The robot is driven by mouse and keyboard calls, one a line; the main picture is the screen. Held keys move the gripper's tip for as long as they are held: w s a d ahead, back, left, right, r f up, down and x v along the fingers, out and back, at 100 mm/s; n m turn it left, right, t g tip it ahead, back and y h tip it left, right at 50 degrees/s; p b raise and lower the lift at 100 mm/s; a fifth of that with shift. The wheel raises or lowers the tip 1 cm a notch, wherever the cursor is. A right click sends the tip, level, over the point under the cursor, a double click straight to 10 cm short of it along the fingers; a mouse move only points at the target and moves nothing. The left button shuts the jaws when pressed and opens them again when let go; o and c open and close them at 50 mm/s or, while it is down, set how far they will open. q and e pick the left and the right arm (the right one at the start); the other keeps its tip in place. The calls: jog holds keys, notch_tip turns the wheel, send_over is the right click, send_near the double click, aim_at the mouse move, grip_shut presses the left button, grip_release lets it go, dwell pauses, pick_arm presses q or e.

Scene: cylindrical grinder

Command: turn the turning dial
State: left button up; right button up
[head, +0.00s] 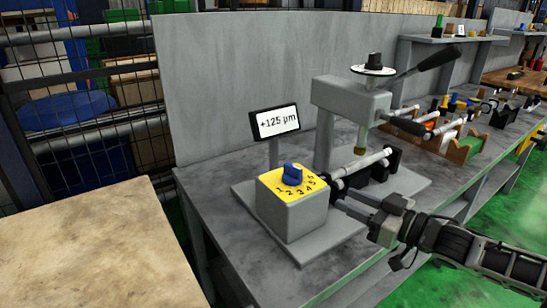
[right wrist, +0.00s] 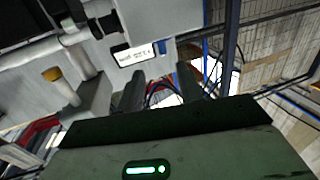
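The turning dial is a blue knob (head: 292,174) on the yellow, numbered top of a grey box (head: 293,215) in the head view. My right gripper (head: 341,194) comes in from the right, with its fingertips just right of the box and apart from the knob. Its two dark fingers also show spread in the right wrist view (right wrist: 160,86), with nothing held between them. My left gripper is not in view.
A small display (head: 275,121) reading "+125 µm" stands behind the box. A grey measuring stand (head: 349,101) with a horizontal shaft is behind my right gripper. A grey panel (head: 235,75) backs the bench. A beige tabletop (head: 90,245) lies to the left.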

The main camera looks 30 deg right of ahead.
aim_at(301, 173)
jog(key=b+x, duration=0.1)
jog(key=x, duration=0.3)
jog(key=r+b+x, duration=0.1)
jog(key=x, duration=0.9)
jog(key=shift+r+b, duration=0.3)
jog(key=shift+b, duration=0.1)
jog(key=shift+x, duration=1.1)
jog(key=shift+f, duration=0.15)
grip_shut()
